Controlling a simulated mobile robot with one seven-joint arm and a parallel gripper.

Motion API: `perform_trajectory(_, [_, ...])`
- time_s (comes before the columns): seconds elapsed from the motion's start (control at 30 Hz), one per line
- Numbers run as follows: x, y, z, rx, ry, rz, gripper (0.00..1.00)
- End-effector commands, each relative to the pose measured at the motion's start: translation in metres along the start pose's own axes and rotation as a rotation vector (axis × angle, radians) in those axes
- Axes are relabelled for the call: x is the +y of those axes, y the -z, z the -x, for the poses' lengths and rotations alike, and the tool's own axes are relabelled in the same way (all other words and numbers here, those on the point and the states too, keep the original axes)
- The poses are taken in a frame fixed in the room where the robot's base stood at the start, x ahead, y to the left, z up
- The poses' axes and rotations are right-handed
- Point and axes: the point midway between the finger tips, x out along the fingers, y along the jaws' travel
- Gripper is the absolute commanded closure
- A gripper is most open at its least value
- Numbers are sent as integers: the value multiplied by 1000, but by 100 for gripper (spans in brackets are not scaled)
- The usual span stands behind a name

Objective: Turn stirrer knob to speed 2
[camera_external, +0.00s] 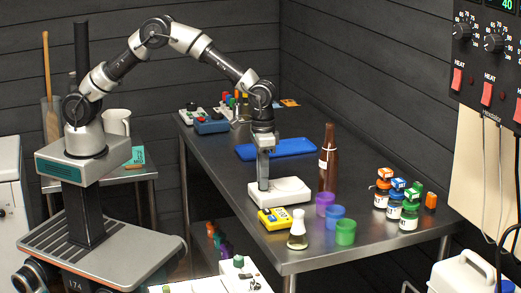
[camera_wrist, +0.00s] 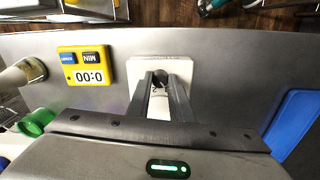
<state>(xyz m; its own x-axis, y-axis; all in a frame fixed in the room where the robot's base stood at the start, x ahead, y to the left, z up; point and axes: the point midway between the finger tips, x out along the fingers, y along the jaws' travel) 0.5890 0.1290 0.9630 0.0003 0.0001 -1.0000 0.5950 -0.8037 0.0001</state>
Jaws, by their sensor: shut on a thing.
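The white stirrer (camera_external: 290,192) sits on the steel table, and its pale body also shows in the wrist view (camera_wrist: 183,63). My gripper (camera_external: 263,187) points straight down over the stirrer's left part. In the wrist view my gripper (camera_wrist: 161,84) has its two fingers on either side of the small dark stirrer knob (camera_wrist: 160,80), shut on it. The fingers hide much of the knob. I cannot read its pointer or any speed marks.
A yellow timer (camera_external: 274,218) reading 0:00 in the wrist view and a flask (camera_external: 298,232) stand close in front of the stirrer. A brown bottle (camera_external: 328,160) and purple, blue and green cups are to the right. A blue tray (camera_external: 277,149) lies behind.

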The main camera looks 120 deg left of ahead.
Motion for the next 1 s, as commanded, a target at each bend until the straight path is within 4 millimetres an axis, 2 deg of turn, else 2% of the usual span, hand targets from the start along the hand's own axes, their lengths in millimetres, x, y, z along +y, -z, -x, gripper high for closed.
perform_trajectory(0.7, [0, 0, 0, -2, -1, -673, 100])
perform_trajectory(1.0, [0, 0, 0, -2, 0, -891, 100])
